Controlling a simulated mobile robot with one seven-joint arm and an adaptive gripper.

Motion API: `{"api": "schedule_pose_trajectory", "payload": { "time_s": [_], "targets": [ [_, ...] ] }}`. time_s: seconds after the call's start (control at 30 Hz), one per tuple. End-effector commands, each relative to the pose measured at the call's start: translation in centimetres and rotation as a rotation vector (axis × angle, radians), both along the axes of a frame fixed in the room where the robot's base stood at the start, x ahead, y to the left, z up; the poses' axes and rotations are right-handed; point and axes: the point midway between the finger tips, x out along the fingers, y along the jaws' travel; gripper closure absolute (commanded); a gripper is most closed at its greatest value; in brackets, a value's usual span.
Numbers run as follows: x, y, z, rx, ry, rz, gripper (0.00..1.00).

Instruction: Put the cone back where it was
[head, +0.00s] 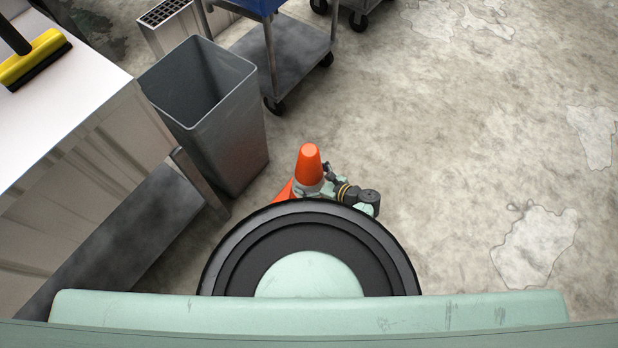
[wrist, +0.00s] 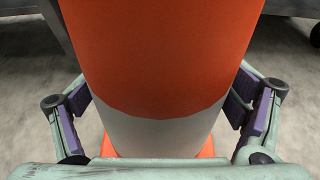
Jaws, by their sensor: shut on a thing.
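The orange cone (head: 309,163) with a pale band stands upright just in front of my base in the head view. Part of its orange foot shows to the left, and the rest is hidden behind my own body. In the wrist view the cone (wrist: 160,60) fills the middle, very close. My gripper (wrist: 160,112) has a purple-padded finger on each side of the cone and is shut on it around the pale band. In the head view my gripper is mostly hidden beside the cone. I cannot tell whether the cone's foot touches the floor.
A grey bin (head: 205,110) stands close to the cone's left. A metal cart (head: 285,65) with a blue top is behind it. A white-topped table (head: 60,110) with a yellow brush (head: 35,60) is at the left. The concrete floor (head: 430,150) to the right is clear.

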Motion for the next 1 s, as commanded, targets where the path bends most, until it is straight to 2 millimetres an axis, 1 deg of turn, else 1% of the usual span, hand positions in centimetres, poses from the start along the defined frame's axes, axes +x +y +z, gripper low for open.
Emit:
{"api": "schedule_pose_trajectory", "payload": {
  "time_s": [0.07, 0.1, 0.2, 0.23, 0.53, 0.63, 0.77, 1.0],
  "targets": [
    [0.1, 0.0, 0.2, 0.001, -0.001, -0.001, 0.71],
    [-0.1, 0.0, 0.0, -0.001, 0.003, -0.001, 0.07],
    [-0.1, 0.0, 0.0, -0.001, 0.003, -0.001, 0.01],
    [-0.1, 0.0, 0.0, 0.000, 0.002, -0.001, 0.00],
    [0.0, 0.0, 0.1, 0.000, 0.001, 0.000, 0.00],
    [-0.3, -0.4, 0.4, 0.000, 0.001, -0.003, 0.00],
    [-1.2, -1.8, 1.3, 0.001, 0.002, -0.005, 0.00],
    [-4.0, -5.7, 3.4, 0.001, 0.001, -0.006, 0.00]
  ]
}}
